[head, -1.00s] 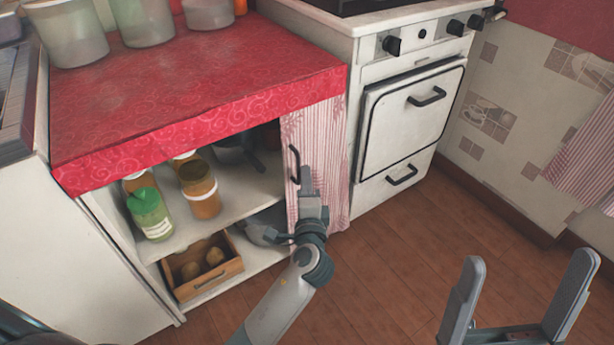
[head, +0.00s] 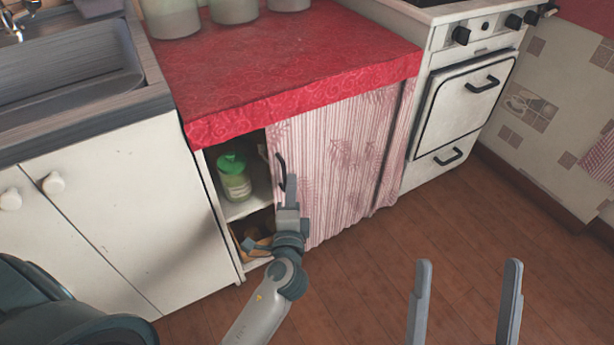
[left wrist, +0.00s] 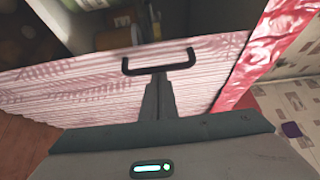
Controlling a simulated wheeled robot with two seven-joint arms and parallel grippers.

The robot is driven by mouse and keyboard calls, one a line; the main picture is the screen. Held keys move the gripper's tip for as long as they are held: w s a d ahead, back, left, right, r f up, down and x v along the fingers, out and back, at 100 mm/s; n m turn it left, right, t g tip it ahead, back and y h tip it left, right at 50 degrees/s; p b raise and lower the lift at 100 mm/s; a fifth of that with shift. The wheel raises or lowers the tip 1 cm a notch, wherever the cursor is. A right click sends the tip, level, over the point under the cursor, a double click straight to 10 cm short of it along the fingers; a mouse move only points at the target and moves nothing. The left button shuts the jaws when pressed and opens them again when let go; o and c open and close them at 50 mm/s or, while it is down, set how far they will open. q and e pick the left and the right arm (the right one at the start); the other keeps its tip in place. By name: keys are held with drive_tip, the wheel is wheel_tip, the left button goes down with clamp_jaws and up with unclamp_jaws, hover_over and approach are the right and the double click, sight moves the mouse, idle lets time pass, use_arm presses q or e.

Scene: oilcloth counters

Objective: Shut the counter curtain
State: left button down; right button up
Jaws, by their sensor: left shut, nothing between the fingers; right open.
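The counter curtain (head: 335,165), white with red stripes and leaf prints, covers most of the opening under the red-topped counter. A gap stays open at its left side. Its dark handle (head: 281,172) is near the curtain's left edge, and it also shows in the left wrist view (left wrist: 158,64). My left gripper (head: 291,188) is shut and empty, its fingertips at the handle; whether they touch it I cannot tell. In the left wrist view the fingers (left wrist: 158,90) point at the handle's middle. My right gripper (head: 465,285) is open and empty above the floor at the lower right.
A green-lidded jar (head: 233,177) stands on the shelf inside the gap, with a wooden drawer box (head: 250,240) below. White cabinet doors (head: 110,215) are left of the gap. A white stove (head: 465,95) stands right of the curtain. The floor in front is clear.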

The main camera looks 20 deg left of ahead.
use_arm(q)
drive_tip(key=s+a, duration=1)
drive_tip(key=s, duration=0.2)
drive_tip(key=shift+s, duration=0.25)
use_arm(e)
drive_tip(key=shift+a+f, duration=0.15)
use_arm(q)
drive_tip(key=shift+s+f, duration=0.1)
drive_tip(key=shift+f, duration=0.05)
use_arm(e)
drive_tip(key=shift+s+f, duration=0.1)
drive_tip(key=shift+f, duration=0.05)
